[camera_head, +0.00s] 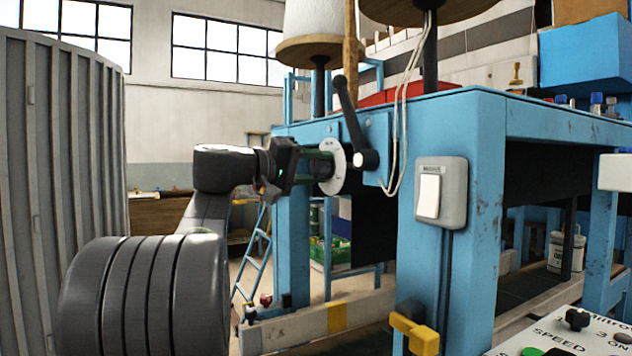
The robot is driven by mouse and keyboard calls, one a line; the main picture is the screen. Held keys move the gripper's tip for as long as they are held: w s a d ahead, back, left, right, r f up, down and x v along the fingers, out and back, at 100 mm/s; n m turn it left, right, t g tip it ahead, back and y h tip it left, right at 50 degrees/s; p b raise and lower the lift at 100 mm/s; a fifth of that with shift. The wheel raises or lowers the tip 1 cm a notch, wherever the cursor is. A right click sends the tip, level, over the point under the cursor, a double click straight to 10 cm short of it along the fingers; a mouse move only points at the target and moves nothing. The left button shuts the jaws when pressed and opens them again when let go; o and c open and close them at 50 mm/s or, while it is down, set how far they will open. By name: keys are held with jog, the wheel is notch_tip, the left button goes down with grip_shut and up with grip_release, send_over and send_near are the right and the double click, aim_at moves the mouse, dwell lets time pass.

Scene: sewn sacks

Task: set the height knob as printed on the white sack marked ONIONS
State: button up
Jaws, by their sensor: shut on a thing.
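A round white dial plate (338,172) with small print is on the end of the blue machine frame (455,130). The print is too small to read. My gripper (322,166) reaches in from the left and is shut on the knob in front of this plate. The jaws hide most of the knob, and I cannot tell its setting or whether it is the height knob. No white sack marked ONIONS is in view.
A black lever (347,110) with a round hub stands close right of the dial. White cables hang beside it. A switch box (441,192), a yellow handle (415,333) and a SPEED panel (560,335) are further right. A grey corrugated container (62,170) stands left.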

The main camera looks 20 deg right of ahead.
jog(key=m+b, duration=0.1)
jog(key=m, duration=0.1)
jog(key=m+b, duration=0.1)
jog(key=shift+f+m+b, duration=0.3)
jog(key=shift+m+b, duration=0.1)
jog(key=shift+r+m+b, duration=0.1)
jog(key=shift+m+b, duration=1.1)
jog(key=shift+m, duration=0.6)
jog(key=o, duration=1)
jog(key=shift+r, duration=0.1)
jog(key=a, duration=0.4)
jog(key=s+a, duration=0.1)
jog(key=a, duration=0.4)
jog(key=a+p, duration=0.1)
jog(key=a, duration=0.3)
jog(key=shift+s+a, duration=0.15)
jog(key=shift+a, duration=0.25)
jog(key=shift+d, duration=0.1)
